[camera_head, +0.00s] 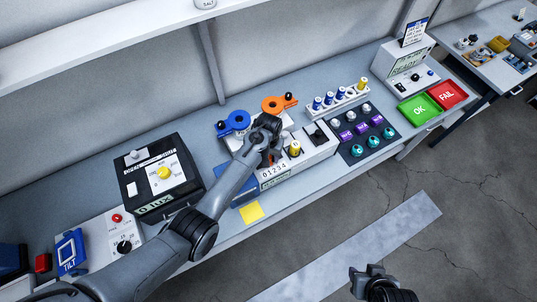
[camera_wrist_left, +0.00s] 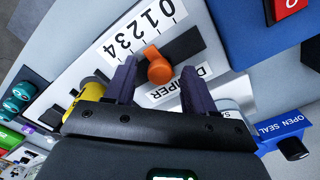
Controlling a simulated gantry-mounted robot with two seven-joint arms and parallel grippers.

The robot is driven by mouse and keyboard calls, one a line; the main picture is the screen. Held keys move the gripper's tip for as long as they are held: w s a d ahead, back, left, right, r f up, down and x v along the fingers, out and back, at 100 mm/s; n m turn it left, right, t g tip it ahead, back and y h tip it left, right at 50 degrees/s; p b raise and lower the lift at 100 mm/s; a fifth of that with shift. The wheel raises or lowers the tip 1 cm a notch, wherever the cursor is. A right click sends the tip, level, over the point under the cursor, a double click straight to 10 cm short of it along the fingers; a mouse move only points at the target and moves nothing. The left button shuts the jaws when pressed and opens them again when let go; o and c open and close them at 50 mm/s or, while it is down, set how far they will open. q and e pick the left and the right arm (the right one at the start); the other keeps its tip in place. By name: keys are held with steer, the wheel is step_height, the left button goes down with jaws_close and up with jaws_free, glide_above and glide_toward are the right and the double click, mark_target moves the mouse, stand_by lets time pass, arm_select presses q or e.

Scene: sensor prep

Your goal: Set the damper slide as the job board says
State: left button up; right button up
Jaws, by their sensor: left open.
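The damper slide has an orange knob (camera_wrist_left: 158,66) in a dark slot, beside a white scale (camera_wrist_left: 139,30) marked 0 to 4. The knob stands around 2 to 3; the exact mark is unclear. The DAMPER label (camera_wrist_left: 178,88) is partly covered by a finger. In the left wrist view my left gripper (camera_wrist_left: 159,78) is open, one finger on each side of the knob; contact is unclear. In the head view my left gripper (camera_head: 268,140) is over the slide box. My right gripper (camera_head: 370,274) is low over the floor, away from the bench. I cannot tell which sign is the job board.
Blue (camera_head: 233,122) and orange (camera_head: 274,104) valve handles stand behind the gripper. A lux box (camera_head: 162,178) stands left. A READY display (camera_head: 406,68), an OK pad (camera_head: 420,109) and a FAIL pad (camera_head: 449,95) are at right.

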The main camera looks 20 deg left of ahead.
arm_select(q)
steer(key=shift+r, duration=0.15)
step_height(320, 180, up, 11)
steer(key=shift+f+b, duration=0.2)
steer(key=shift+b, duration=0.2)
stand_by(0.4)
steer(key=s+a+f+t+p, duration=0.1)
steer(key=s+a+f+p, duration=0.15)
steer(key=s, duration=0.55)
steer(key=s+a+f+t+p, duration=0.1)
steer(key=s+a, duration=0.2)
steer(key=s, duration=0.5)
steer(key=s+a+r+m+p, duration=0.1)
steer(key=s+r, duration=0.3)
steer(key=s, duration=0.3)
steer(key=s+a+r+m+t+p, duration=0.1)
steer(key=s+r, duration=0.3)
steer(key=s, duration=0.4)
steer(key=shift+s+a+r+t, duration=0.2)
steer(key=shift+a+r+t, duration=0.1)
steer(key=shift+r, duration=0.1)
